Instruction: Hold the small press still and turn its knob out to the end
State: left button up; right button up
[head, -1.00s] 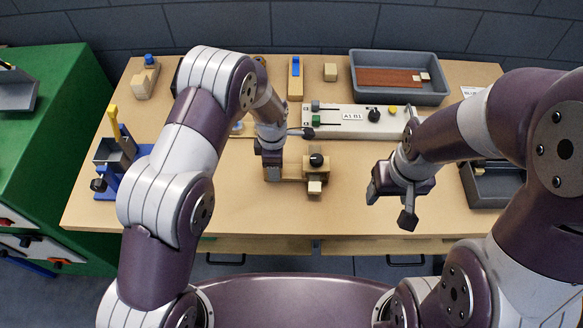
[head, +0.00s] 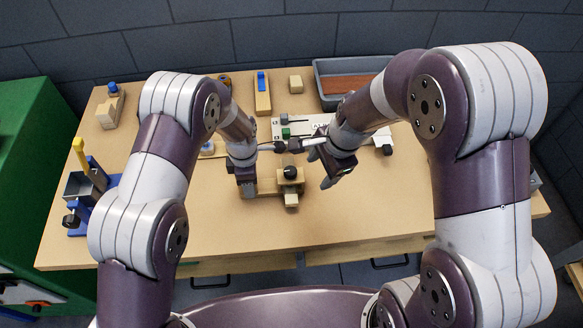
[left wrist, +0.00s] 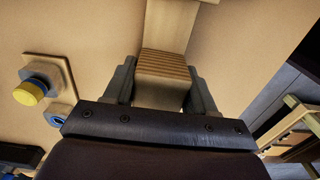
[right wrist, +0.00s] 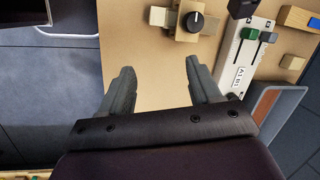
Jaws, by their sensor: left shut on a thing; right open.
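The small press (head: 268,187) is a pale wooden piece on the table, with a round black knob (head: 291,172) on its right part. My left gripper (head: 246,192) is shut on its left end. In the left wrist view a ribbed wooden block of the press (left wrist: 163,66) sits between the fingers. My right gripper (head: 319,166) is open and empty, just right of the knob. In the right wrist view the knob (right wrist: 197,20) lies beyond the fingertips, nearer the right finger, apart from both. The left hand hides part of the press.
Behind the press lies a white panel (head: 290,122) with green and black controls, partly hidden by my right arm. A grey tray (head: 325,98) stands at the back. A blue stand with a yellow handle (head: 79,148) is at the left. The table front is clear.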

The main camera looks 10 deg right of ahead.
aim_at(291, 171)
jog(key=w+a+r+m+t+y, duration=0.15)
jog(key=w+m, duration=0.25)
jog(key=m, duration=0.6)
jog(key=shift+m+g, duration=0.25)
jog(key=shift+m, duration=0.65)
jog(key=x, duration=1.2)
jog(key=shift+a+f, duration=0.15)
jog(key=shift+f, duration=0.05)
jog(key=c, duration=1.1)
